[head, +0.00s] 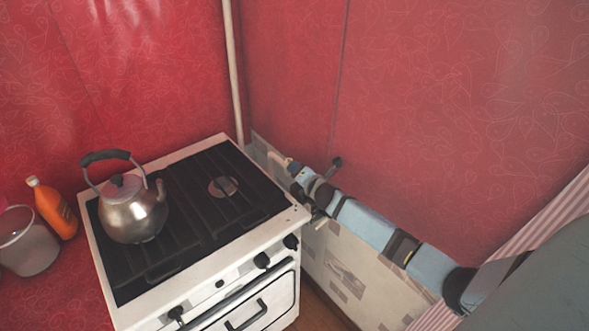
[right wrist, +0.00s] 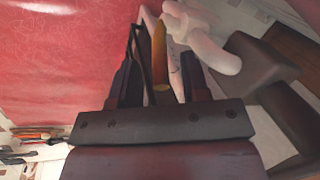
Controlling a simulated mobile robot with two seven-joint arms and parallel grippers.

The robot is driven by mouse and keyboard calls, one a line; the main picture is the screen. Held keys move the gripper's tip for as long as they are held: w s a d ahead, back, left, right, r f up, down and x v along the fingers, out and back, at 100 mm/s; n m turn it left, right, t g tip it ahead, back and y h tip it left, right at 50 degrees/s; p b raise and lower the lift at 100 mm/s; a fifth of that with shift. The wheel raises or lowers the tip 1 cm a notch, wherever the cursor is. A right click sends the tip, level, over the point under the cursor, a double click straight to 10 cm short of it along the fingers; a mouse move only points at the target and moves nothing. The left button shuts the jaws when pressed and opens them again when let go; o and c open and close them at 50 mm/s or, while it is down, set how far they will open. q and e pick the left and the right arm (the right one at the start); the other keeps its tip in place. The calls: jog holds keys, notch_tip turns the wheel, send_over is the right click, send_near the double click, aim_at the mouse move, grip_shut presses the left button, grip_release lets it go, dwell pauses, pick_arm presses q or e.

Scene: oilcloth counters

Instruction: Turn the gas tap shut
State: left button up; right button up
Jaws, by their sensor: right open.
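The gas tap shows in the right wrist view as a yellow-brown lever (right wrist: 160,62) beside a thick, bent off-white pipe (right wrist: 218,52). My right gripper (right wrist: 160,78) is open, with one dark finger on each side of the lever. I cannot tell whether either finger touches it. In the head view my right arm reaches in from the lower right, and my right gripper (head: 299,181) is low by the wall, just right of the stove's back corner. It mostly hides the tap there. My left gripper is not in view.
A white stove (head: 205,262) with black grates stands left of my right gripper, close to it. A metal kettle (head: 134,212) sits on it. An orange bottle (head: 55,210) and a grey bucket (head: 28,245) are at left. A pale vertical pipe (head: 234,75) runs down the corner.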

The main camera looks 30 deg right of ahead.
jog(key=shift+x, duration=1.15)
